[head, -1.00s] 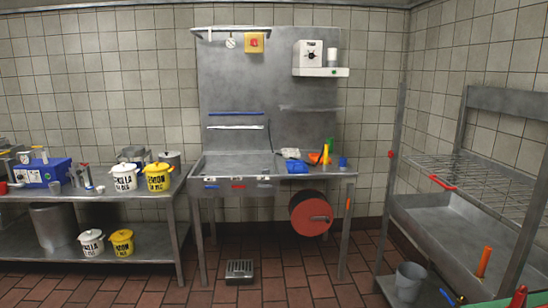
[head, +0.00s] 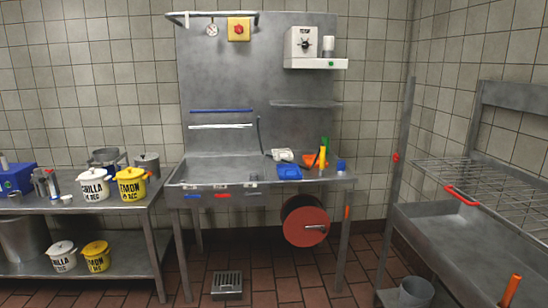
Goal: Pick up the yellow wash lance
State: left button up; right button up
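A small upright yellow object (head: 323,158) stands at the right end of the steel sink table (head: 240,188). It may be the yellow wash lance, but it is too small to tell. A green object (head: 326,143) shows right behind it and an orange one (head: 310,160) lies to its left. No other yellow lance shows. Neither of my grippers is in view.
A blue item (head: 290,172) and a small blue cup (head: 341,165) sit near the yellow object. A red reel (head: 305,222) hangs below the table. A steel rack (head: 450,240) stands at right, with a bucket (head: 416,291).

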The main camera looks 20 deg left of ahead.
aim_at(323, 149)
jog(key=i+u, duration=0.25)
jog(key=i, duration=0.65)
jog(key=i+l+z, duration=0.1)
jog(key=i, duration=0.35)
jog(key=i+l+z, duration=0.1)
jog(key=i, duration=0.35)
